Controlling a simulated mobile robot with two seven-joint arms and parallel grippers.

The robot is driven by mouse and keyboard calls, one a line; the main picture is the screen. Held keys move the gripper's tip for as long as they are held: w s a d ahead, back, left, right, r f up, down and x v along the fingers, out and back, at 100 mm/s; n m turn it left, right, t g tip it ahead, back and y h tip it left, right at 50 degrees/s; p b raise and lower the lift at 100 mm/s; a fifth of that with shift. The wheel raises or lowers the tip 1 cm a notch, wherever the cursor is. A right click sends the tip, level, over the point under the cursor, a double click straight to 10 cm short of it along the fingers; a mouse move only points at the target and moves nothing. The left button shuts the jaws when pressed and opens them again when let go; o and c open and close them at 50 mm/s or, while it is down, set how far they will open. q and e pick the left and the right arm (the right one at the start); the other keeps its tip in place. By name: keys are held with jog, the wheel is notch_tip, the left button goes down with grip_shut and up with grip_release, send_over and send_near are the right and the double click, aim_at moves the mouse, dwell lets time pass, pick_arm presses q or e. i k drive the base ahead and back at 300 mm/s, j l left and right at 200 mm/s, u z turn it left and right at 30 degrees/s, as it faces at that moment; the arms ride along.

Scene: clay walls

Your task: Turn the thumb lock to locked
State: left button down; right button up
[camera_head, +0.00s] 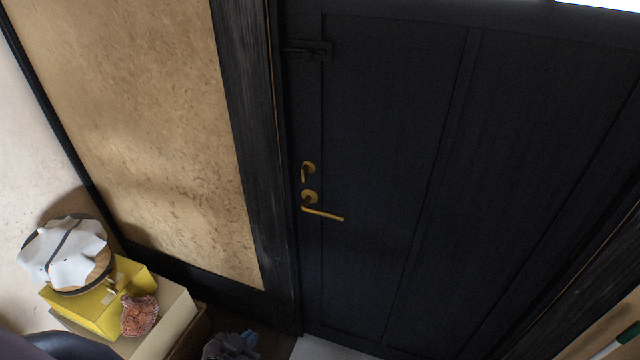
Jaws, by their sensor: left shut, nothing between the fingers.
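The thumb lock (308,169) is a small brass piece with a round plate near the left edge of the dark door (390,170). Its tab points down, slightly left of the plate. The brass lever handle (322,213) is just below it and points right. A dark rounded part at the bottom left edge seems to belong to my left arm, well away from the lock. My left gripper is shut and holds nothing, but its fingertips cannot be made out. My right gripper is not in view. Nothing covers the lock.
The door looks closed in its dark frame (255,130). A black fitting (308,49) is high on its left edge. At lower left, a white hat-like item (66,255) sits on a yellow box (88,306), beside a reddish item (139,315). Space before the lock looks clear.

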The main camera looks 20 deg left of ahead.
aim_at(305, 169)
jog(key=i+l, duration=0.2)
jog(key=l, duration=0.15)
jog(key=i+l+u, duration=0.1)
jog(key=l, duration=0.2)
jog(key=i+l+u, duration=0.1)
jog(key=u, duration=1.15)
